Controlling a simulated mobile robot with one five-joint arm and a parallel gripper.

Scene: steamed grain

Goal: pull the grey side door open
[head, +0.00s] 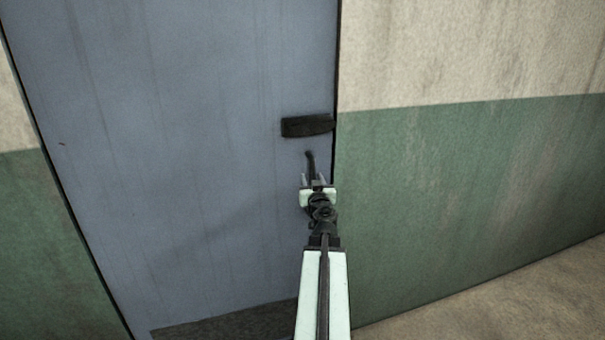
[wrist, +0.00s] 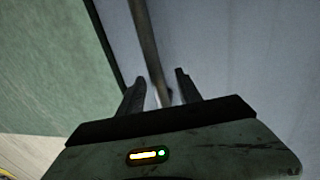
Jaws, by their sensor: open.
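The grey side door (head: 200,150) fills the left and middle of the head view, its surface bluish and streaked. It also fills the right of the wrist view (wrist: 250,60). It looks shut, with a thin dark gap along its right edge. A dark block-like fitting (head: 308,126) sits near that edge. Just below it is a slim dark bar (head: 310,163), which shows longer in the wrist view (wrist: 147,40). My gripper (head: 313,179) is open at the bar's lower end. In the wrist view the bar runs between its two fingers (wrist: 160,88); contact cannot be told.
A wall (head: 460,180), green below and cream above, adjoins the door on the right. A similar wall strip (head: 40,240) stands on the left. Bare brownish floor (head: 500,300) shows at the lower right. A dark patch (head: 225,325) lies at the door's bottom.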

